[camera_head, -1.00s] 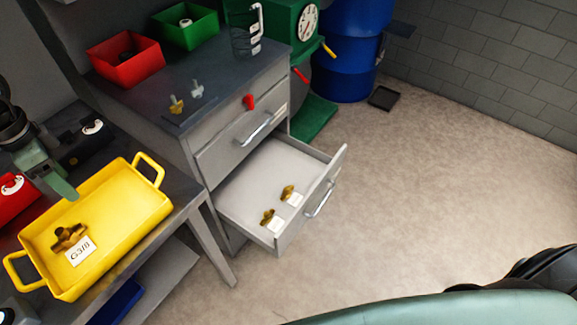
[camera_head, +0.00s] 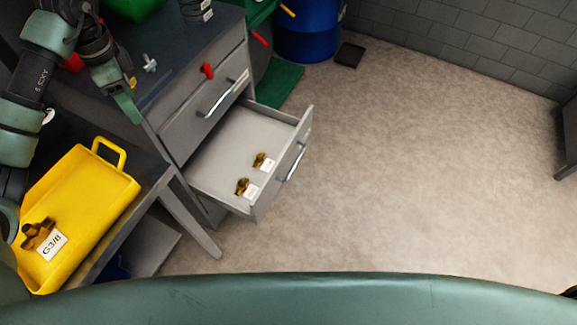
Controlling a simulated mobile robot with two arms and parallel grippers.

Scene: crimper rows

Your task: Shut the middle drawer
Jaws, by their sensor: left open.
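The middle drawer (camera_head: 243,142) is pulled far out of the grey cabinet (camera_head: 152,130), below a shut top drawer (camera_head: 195,125). Its front (camera_head: 283,168) carries a silver bar handle (camera_head: 297,162) and faces right. Two brass fittings (camera_head: 260,160) with white labels lie inside it, near the front. My left gripper (camera_head: 126,98) is open, above the left edge of the cabinet top, up and left of the open drawer and apart from it. I see one greenish finger clearly; the other is hard to make out. My right gripper is not in view.
A yellow tray (camera_head: 108,190) with a brass part and a G3/8 label stands on the bench at left. A red knob-like piece (camera_head: 207,71) sits by the top drawer. Blue barrel (camera_head: 308,35) and black floor pad (camera_head: 349,54) are behind. The floor right of the drawer is clear.

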